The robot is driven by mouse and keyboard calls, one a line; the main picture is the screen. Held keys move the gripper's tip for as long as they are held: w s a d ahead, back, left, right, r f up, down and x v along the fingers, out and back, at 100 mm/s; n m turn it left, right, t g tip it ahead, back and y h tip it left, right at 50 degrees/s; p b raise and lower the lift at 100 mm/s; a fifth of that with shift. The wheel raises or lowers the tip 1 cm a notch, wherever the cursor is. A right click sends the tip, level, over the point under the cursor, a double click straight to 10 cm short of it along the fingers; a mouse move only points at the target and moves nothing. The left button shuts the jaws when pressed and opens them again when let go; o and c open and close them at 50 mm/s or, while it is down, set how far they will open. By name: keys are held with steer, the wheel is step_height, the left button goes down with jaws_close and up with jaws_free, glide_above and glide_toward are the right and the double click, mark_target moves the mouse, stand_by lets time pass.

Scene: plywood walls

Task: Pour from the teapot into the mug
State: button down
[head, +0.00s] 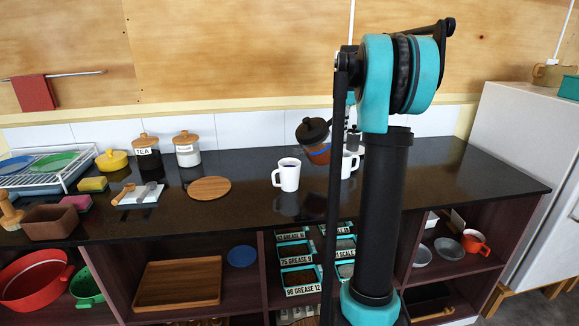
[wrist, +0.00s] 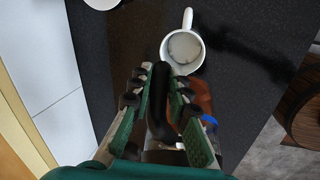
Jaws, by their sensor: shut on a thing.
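A white mug (head: 288,174) stands upright on the dark counter in the head view. A second white mug (head: 347,166) stands to its right, partly behind my arm. The wrist view looks down into a white mug (wrist: 184,48) with something greyish inside; I cannot tell which of the two it is. The teapot (head: 316,152), with a dark lid and a brown and blue body, is held above the counter and looks tilted. My gripper (wrist: 160,85) is shut on its black handle (wrist: 160,105). My arm mostly hides the gripper in the head view. No stream is visible.
A round wooden board (head: 209,188) lies left of the mugs. Lidded jars (head: 187,150) and a dish rack (head: 45,168) stand further left. Shelves below hold labelled bins (head: 299,280). The counter right of my arm looks clear.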

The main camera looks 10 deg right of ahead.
mark_target(336, 116)
steer(key=shift+a+r, duration=0.15)
steer(key=shift+r, duration=0.15)
steer(key=shift+p, duration=0.3)
steer(key=shift+s+a+r+t+h+p, duration=0.2)
steer(key=shift+a+r+h+p, duration=0.2)
steer(key=shift+a+r+p, duration=0.35)
steer(key=shift+s+a+r+t+h+p, duration=0.15)
steer(key=shift+a+r+h+p, duration=0.3)
steer(key=shift+p, duration=0.5)
steer(key=shift+s+a+r+p, duration=0.2)
steer(key=shift+r+p, duration=0.4)
steer(key=shift+p, duration=0.5)
stand_by(1.0)
